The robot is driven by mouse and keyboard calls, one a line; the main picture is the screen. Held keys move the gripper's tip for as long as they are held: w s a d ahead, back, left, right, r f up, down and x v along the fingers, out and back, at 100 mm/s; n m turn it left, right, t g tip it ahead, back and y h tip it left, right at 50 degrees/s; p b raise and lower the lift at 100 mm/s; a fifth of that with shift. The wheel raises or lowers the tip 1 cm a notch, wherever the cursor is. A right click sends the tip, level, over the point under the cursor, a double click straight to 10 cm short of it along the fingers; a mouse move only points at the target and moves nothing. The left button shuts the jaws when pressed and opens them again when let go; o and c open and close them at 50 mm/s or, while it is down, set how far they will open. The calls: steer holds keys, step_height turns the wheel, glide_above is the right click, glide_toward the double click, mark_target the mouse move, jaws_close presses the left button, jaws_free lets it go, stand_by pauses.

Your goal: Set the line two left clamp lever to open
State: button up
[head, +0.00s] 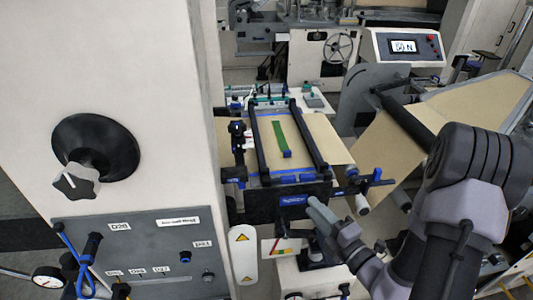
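The splice table (335,174) stands in the middle of the head view, with brown web and a green strip (279,135) on it. Two black clamp bars run along it, a left bar (258,145) and a right bar (308,135). Black and blue fittings (237,135) sit at the table's left side; I cannot tell which part is the left clamp lever or how it is set. My gripper (316,207) is just in front of the table's front edge, near a blue label (293,200). Its fingers are too small to tell open from shut, and I see nothing held.
A large pale cabinet with a black knob (95,145) and a grey panel (135,245) fills the left. A black and blue handle (372,181) sticks out at the table's right. A console with a display (403,46) stands at the back right. Brown web slopes beside a dark roller (405,117).

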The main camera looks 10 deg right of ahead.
mark_target(286, 177)
steer(key=b+x, duration=0.5)
steer(key=x, duration=1)
steer(key=shift+w+a+r, duration=0.2)
steer(key=shift+w+a, duration=0.05)
steer(key=shift+w, duration=0.1)
steer(key=shift+c, duration=0.5)
jaws_close()
